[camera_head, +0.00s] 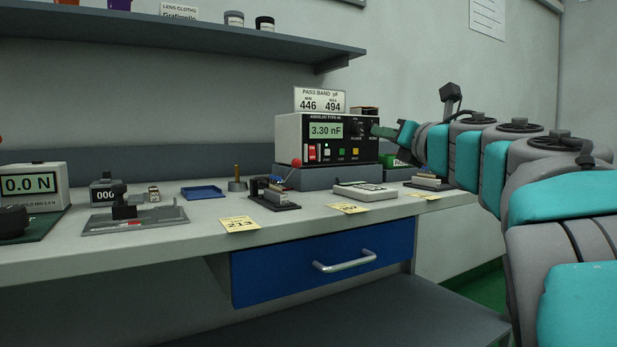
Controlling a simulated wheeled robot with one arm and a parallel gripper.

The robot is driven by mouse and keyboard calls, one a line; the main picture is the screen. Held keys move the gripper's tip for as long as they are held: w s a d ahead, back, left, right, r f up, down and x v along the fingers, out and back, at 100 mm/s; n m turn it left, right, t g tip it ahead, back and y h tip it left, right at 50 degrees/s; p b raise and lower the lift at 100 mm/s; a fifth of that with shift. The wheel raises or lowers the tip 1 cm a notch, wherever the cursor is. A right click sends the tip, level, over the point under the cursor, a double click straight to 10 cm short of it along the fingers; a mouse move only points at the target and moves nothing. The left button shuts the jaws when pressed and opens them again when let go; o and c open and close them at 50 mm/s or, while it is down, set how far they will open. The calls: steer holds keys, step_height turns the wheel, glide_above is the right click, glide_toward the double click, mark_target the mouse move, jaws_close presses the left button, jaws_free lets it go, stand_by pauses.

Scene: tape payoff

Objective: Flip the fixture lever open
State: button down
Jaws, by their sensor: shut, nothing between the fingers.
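A small dark fixture (276,200) with metal blocks sits on the bench, in front of the meter's left side. Its lever (289,172) slants up to the right and ends in a red ball knob, which overlaps the meter's lower left front in this view. My gripper (379,131) is shut and empty. It points left at the right end of the meter's front, to the right of the fixture and higher than it. I cannot tell whether the fingertips touch the meter.
The meter (310,154) reads 3.30 nF and stands on a grey base. A white keypad-like device (364,190), a blue tray (203,192) and a brass post (237,182) stand nearby. A shelf (180,33) hangs above. A blue drawer (290,270) is below the bench edge.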

steer(key=s+a+f+n+g+y+b, duration=0.1)
steer(key=s+a+f+n+g+y, duration=0.1)
steer(key=a+f+n+g, duration=0.3)
step_height(320, 180, down, 3)
steer(key=s+n+g, duration=0.1)
steer(key=n, duration=0.2)
steer(key=shift+a+n, duration=0.4)
steer(key=x, duration=1)
steer(key=shift+a+r, duration=0.15)
steer(key=shift+a, duration=0.15)
steer(key=shift+w+a+r+y+p, duration=0.15)
steer(key=shift+w+a+r+p, duration=0.1)
steer(key=shift+w+a+r, duration=0.2)
steer(key=shift+w+a+r+y+p, duration=0.15)
steer(key=shift+w+a+r+p, duration=0.15)
steer(key=shift+r, duration=0.25)
steer(key=shift+w+a+r, duration=0.15)
steer(key=shift+w+a, duration=0.1)
steer(key=shift+w, duration=0.15)
steer(key=shift+r, duration=0.1)
